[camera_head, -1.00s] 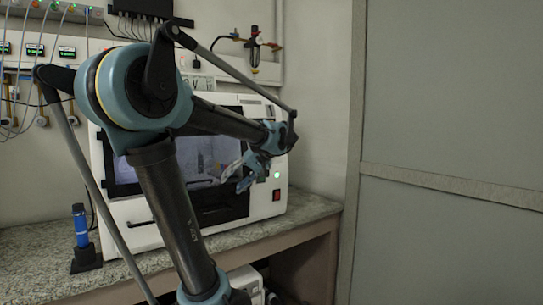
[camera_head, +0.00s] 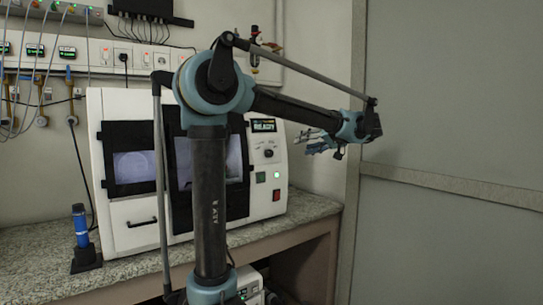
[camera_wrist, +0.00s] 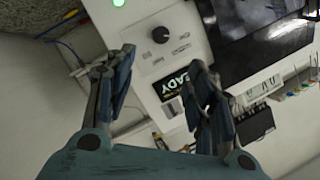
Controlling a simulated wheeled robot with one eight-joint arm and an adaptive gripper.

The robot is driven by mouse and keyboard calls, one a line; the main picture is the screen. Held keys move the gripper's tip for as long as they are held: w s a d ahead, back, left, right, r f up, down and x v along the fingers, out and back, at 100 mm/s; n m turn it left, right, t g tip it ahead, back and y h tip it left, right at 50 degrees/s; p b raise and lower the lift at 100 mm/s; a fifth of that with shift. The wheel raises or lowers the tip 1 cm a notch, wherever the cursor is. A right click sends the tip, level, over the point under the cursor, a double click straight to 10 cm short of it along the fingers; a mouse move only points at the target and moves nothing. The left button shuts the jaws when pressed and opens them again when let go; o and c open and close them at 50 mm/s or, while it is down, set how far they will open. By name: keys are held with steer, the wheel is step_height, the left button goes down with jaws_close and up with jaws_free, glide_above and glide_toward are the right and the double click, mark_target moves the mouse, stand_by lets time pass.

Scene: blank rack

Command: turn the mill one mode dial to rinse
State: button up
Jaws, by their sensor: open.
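The white mill (camera_head: 130,222) stands on the counter, with a control panel on its right side. Its small dark mode dial (camera_head: 268,153) sits below the lit display (camera_head: 263,126) and above a green light. In the wrist view the dial (camera_wrist: 160,35) is a black round knob beyond my fingers, with small markings beside it that I cannot read. My gripper (camera_head: 312,143) is open and empty, to the right of the panel and apart from the dial. In the wrist view its two fingers (camera_wrist: 160,95) are spread, with the display partly behind the right finger.
A green light (camera_head: 277,174) and a red switch (camera_head: 276,195) sit below the dial. A blue tool in a black stand (camera_head: 82,233) is at the counter's left. Cables and wall units hang behind. A grey partition (camera_head: 450,100) stands on the right.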

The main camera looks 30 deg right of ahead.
mark_target(271, 153)
steer(key=x, duration=1.6)
steer(key=shift+w+a+f, duration=0.15)
steer(key=shift+w+a, duration=0.05)
steer(key=shift+w, duration=0.15)
steer(key=shift+c, duration=0.4)
